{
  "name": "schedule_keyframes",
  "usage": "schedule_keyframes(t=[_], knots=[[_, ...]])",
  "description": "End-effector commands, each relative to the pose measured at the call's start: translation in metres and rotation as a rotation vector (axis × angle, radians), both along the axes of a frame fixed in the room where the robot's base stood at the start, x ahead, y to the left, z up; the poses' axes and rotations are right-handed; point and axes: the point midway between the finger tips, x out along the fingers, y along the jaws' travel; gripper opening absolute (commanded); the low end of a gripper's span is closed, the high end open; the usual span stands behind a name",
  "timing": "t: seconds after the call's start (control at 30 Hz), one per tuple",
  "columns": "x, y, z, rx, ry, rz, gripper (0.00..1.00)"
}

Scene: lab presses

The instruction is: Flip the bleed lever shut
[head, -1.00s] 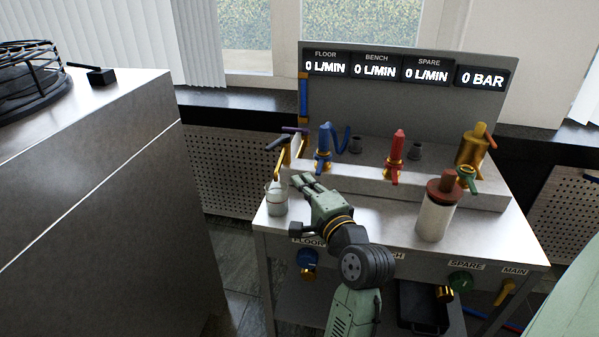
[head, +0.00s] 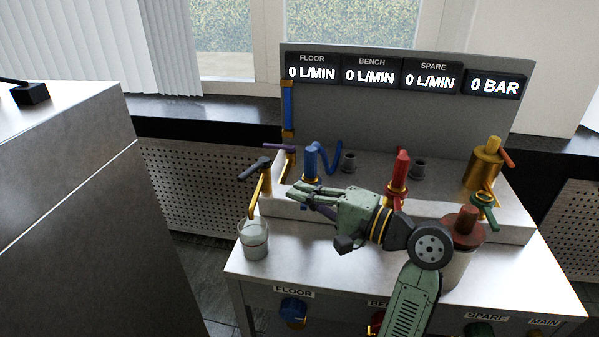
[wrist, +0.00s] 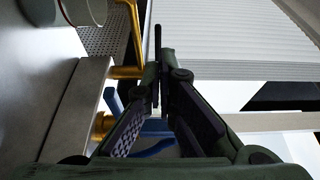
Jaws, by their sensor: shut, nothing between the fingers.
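A brass bleed spout (head: 265,184) stands at the left end of the bench and bends down over a clear cup (head: 254,240). A dark lever (head: 254,167) sits on top of it, and a purple lever (head: 280,147) sits just behind. No label shows which is the bleed lever. My gripper (head: 291,196) is shut and empty, pointing left, a little right of the brass spout. In the wrist view its fingertips (wrist: 157,75) meet close to a brass pipe (wrist: 126,72); I cannot tell if they touch it. The cup (wrist: 85,12) shows at the top left there.
A blue valve with a hose (head: 311,162) stands just behind my gripper. A red valve (head: 400,172), a brown-capped jar (head: 464,228) and a brass canister (head: 484,165) stand to the right. The displays (head: 369,75) read 0. Bare bench top lies in front.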

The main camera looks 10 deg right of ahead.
Motion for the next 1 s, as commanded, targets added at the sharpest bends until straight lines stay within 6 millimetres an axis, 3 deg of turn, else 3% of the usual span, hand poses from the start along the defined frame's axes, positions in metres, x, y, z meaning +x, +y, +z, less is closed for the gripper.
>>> schedule_keyframes(t=[0.17,0.6,1.0], knots=[[0.006,0.013,0.001,-0.001,-0.001,0.019,0.00],[0.052,0.070,0.002,-0.001,0.001,0.015,0.00],[0.062,0.081,0.000,-0.001,-0.001,0.012,0.00]])
